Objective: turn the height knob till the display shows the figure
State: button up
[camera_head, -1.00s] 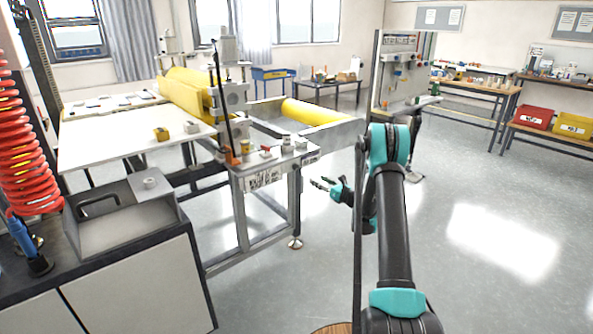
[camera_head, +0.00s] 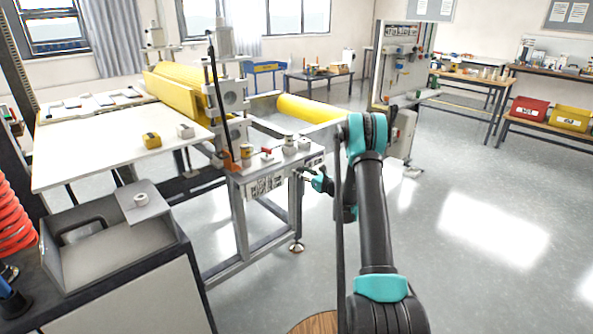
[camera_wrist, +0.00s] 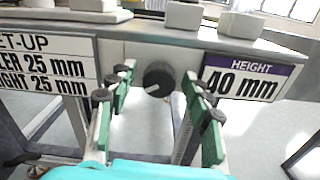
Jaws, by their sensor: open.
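The dark round height knob (camera_wrist: 158,76) sits on the machine's front panel in the wrist view, with a pale mark at its lower left. To its right, the height display (camera_wrist: 243,80) reads 40 mm under a purple HEIGHT strip. To its left, a set-up card (camera_wrist: 45,66), partly cut off, shows two lines of 25 mm. My gripper (camera_wrist: 160,98) is open, its green-padded fingers on either side of the knob in the picture, with nothing held. I cannot tell whether they touch it. In the head view my gripper (camera_head: 304,174) is at the machine's front right corner.
The laminating machine (camera_head: 230,105) has yellow rollers (camera_head: 175,92) and a white feed table (camera_head: 95,150). Small blocks and controls stand on the ledge above the panel. A grey cabinet (camera_head: 130,290) is at the lower left. The floor on the right is clear.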

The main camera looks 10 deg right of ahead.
jog(key=shift+a, duration=0.1)
grip_shut()
dwell(0.3)
jog(key=shift+n, duration=0.3)
jog(key=n, duration=0.3)
jog(key=shift+n, duration=0.3)
jog(key=n, duration=0.4)
jog(key=shift+n, duration=0.3)
jog(key=n, duration=0.4)
jog(key=shift+n, duration=2.5)
